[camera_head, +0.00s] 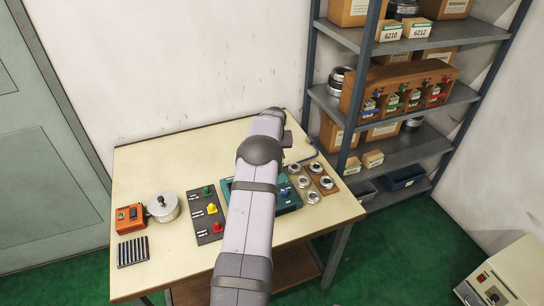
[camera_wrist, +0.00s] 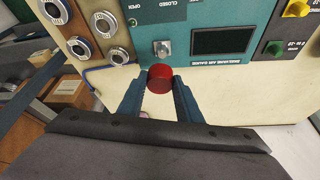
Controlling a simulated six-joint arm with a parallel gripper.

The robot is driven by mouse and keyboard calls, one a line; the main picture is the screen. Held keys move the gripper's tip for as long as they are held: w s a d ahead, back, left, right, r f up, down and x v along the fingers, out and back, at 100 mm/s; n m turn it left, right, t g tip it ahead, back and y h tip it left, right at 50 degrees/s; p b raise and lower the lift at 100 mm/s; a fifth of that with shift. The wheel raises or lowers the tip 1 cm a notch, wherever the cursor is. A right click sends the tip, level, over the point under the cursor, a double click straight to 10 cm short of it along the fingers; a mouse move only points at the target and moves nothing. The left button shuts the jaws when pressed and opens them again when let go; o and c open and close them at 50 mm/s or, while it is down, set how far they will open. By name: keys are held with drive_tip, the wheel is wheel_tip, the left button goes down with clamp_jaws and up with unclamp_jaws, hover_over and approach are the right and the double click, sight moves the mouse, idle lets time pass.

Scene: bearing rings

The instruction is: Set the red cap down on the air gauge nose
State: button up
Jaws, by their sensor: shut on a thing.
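The red cap (camera_wrist: 160,72) is a short red cylinder between the two fingertips of my gripper (camera_wrist: 159,84) in the wrist view. My gripper is shut on it. The air gauge (camera_wrist: 225,15) is a teal box with a dark screen. Its nose (camera_wrist: 162,48) is a small silver fitting on the teal face, just beyond the cap in the picture. A gap shows between cap and nose; the height of the cap above the gauge is hard to tell. In the head view my arm covers part of the air gauge (camera_head: 293,207) and hides my gripper and the cap.
A brown board (camera_head: 318,168) with bearing rings lies right of the gauge. A dark board (camera_head: 207,240) with green, yellow and red pieces lies left. A metal pot (camera_head: 163,208) and orange box (camera_head: 130,218) stand further left. A shelf rack (camera_head: 375,160) stands beyond the table's right edge.

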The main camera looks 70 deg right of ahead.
drive_tip(key=shift+f+b, duration=0.9)
drive_tip(key=shift+f, duration=1)
drive_tip(key=shift+f+b, duration=1.75)
drive_tip(key=shift+b, duration=0.1)
idle(2.2)
drive_tip(key=o, duration=1.1)
drive_tip(key=shift+r, duration=0.15)
drive_tip(key=shift+r+p, duration=2.1)
drive_tip(key=shift+r, duration=1.55)
